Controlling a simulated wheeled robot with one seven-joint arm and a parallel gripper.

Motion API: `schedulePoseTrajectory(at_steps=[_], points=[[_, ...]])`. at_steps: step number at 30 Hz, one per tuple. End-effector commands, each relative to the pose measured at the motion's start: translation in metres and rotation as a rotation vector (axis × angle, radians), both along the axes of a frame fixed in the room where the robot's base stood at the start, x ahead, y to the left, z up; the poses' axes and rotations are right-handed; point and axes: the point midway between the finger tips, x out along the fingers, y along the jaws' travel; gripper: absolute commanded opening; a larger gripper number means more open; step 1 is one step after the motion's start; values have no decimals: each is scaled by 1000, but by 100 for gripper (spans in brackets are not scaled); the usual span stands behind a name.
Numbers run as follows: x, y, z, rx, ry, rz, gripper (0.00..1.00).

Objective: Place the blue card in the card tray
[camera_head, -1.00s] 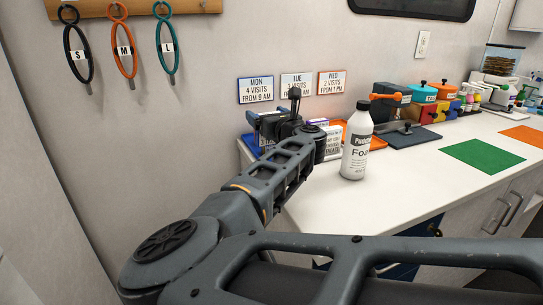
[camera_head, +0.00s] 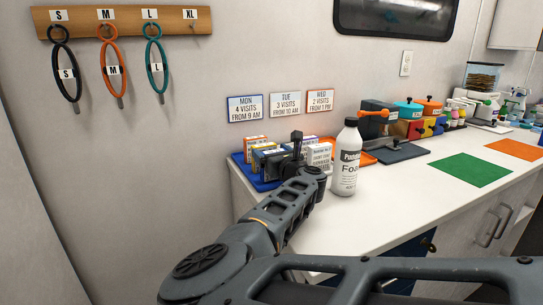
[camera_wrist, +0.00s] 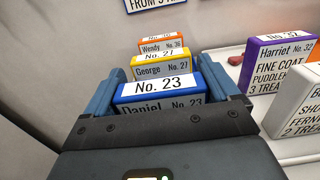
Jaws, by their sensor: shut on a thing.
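The blue card (camera_wrist: 160,90), labelled Daniel No. 23, stands upright between the fingers of my gripper (camera_wrist: 158,76), which is shut on it. In the head view my gripper (camera_head: 277,163) is over the blue card tray (camera_head: 238,158) at the counter's left end. An orange card (camera_wrist: 160,44), Wendy, and a yellow card (camera_wrist: 160,66), George No. 27, stand in a row just beyond the blue card. The blue card lines up with that row. Its lower part is hidden, so I cannot tell whether it touches the tray floor.
A purple card (camera_wrist: 275,62), Harriet No. 32, and a white-faced card (camera_wrist: 302,110) stand to the right. A white foam bottle (camera_head: 346,160) stands right of my gripper. The wall is close behind the tray. The counter front (camera_head: 350,220) is clear.

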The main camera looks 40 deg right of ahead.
Motion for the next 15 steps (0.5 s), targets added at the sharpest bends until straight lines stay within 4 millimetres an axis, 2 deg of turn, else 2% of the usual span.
schedulePoseTrajectory(at_steps=[11, 12, 15], points=[[0, 0, -7, -1, 0, 1, 58], [0, 0, -6, -1, 0, 0, 92], [0, 0, -6, -1, 0, 0, 100]])
